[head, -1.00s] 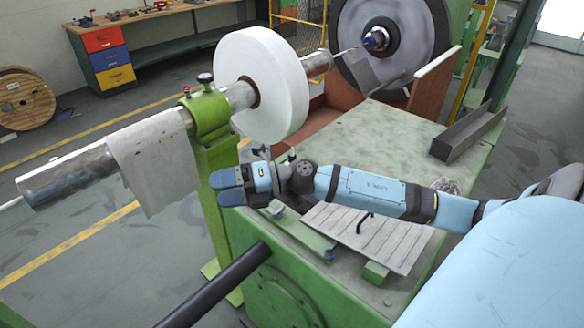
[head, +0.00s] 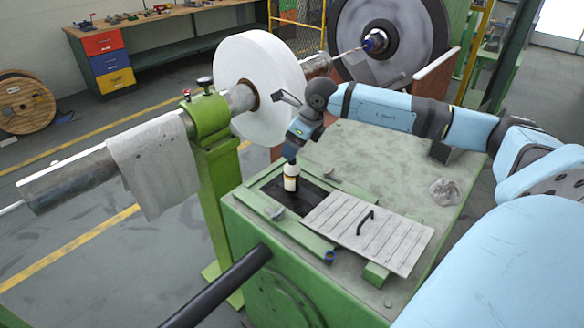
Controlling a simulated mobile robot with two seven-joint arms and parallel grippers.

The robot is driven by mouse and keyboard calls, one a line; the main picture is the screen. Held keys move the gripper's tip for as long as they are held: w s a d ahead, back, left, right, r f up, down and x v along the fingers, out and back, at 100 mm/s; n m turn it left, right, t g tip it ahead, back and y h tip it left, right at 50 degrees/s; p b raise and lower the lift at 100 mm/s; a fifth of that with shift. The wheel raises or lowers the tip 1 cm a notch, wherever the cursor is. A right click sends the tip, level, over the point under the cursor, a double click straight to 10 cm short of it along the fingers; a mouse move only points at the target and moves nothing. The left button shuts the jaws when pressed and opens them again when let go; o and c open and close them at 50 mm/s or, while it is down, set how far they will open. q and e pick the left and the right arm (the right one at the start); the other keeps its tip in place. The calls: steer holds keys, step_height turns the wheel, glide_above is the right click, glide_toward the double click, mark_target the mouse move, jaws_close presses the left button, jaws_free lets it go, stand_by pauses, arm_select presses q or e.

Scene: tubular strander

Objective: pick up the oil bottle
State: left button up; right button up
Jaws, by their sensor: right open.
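The oil bottle (head: 291,179) is a small white bottle with a yellowish label. It stands upright in the dark recess (head: 315,194) in the top of the green machine cabinet. My right gripper (head: 290,154) points down directly over the bottle, its fingertips at about the height of the bottle's top. The gripper is open, though its fingers overlap from this angle. I cannot tell whether they touch the bottle. My left gripper is not in view.
A slatted grey cover (head: 385,236) with a black handle lies beside the recess. A crumpled rag (head: 445,191) lies on the cabinet top. A white spool (head: 262,75) and a steel shaft (head: 75,176) draped with a grey cloth (head: 155,165) stand to the left.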

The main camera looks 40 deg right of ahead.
mark_target(292, 171)
steer(key=shift+w+a+f, duration=0.1)
steer(key=shift+w+f, duration=0.1)
steer(key=shift+f, duration=0.4)
steer(key=x, duration=0.1)
steer(key=p+x, duration=0.2)
steer(key=x, duration=0.1)
steer(key=shift+s+d+f, duration=0.1)
steer(key=shift+d+f, duration=0.1)
steer(key=shift+d, duration=0.1)
steer(key=shift+w+f, duration=0.2)
steer(key=shift+f, duration=0.3)
steer(key=c, duration=1.3)
